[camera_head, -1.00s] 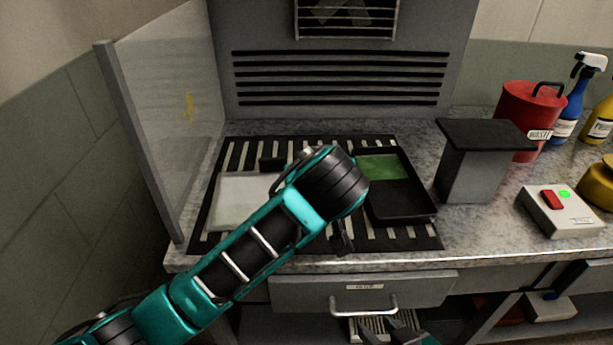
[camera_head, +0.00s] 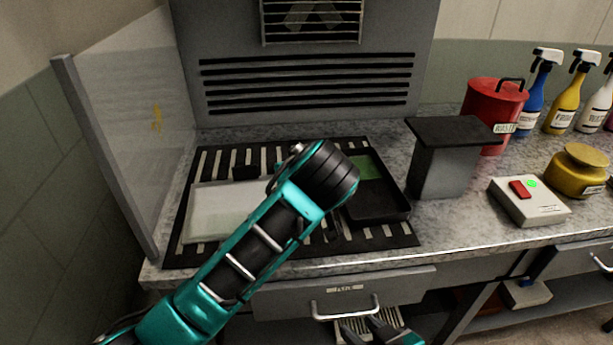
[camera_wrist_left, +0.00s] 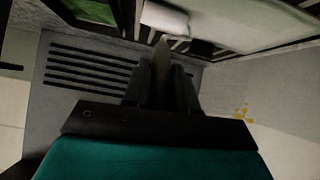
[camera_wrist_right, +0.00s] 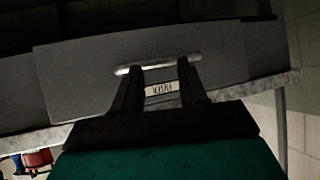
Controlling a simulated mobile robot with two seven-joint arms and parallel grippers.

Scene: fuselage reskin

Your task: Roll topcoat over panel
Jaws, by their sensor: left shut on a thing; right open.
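The pale flat panel (camera_head: 225,207) lies on the black slatted mat at the left; my left arm covers its right part. The black tray (camera_head: 385,205) with green paint (camera_head: 369,168) lies to its right, partly behind my left wrist. In the left wrist view, my left gripper (camera_wrist_left: 162,68) is shut on a roller's handle (camera_wrist_left: 160,55). The white roller (camera_wrist_left: 165,18) shows beyond the fingertips, beside the panel (camera_wrist_left: 240,22); contact cannot be told. Green paint shows there too (camera_wrist_left: 95,10). My right gripper (camera_head: 378,328) is open and empty, low before the drawer; it also shows in the right wrist view (camera_wrist_right: 158,72).
A drawer handle (camera_head: 345,308) is in front of my right gripper. A clear side screen (camera_head: 130,130) stands left of the mat. Right of the tray are a grey lidded box (camera_head: 445,165), a red waste can (camera_head: 490,105), a button box (camera_head: 530,205) and spray bottles (camera_head: 570,95).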

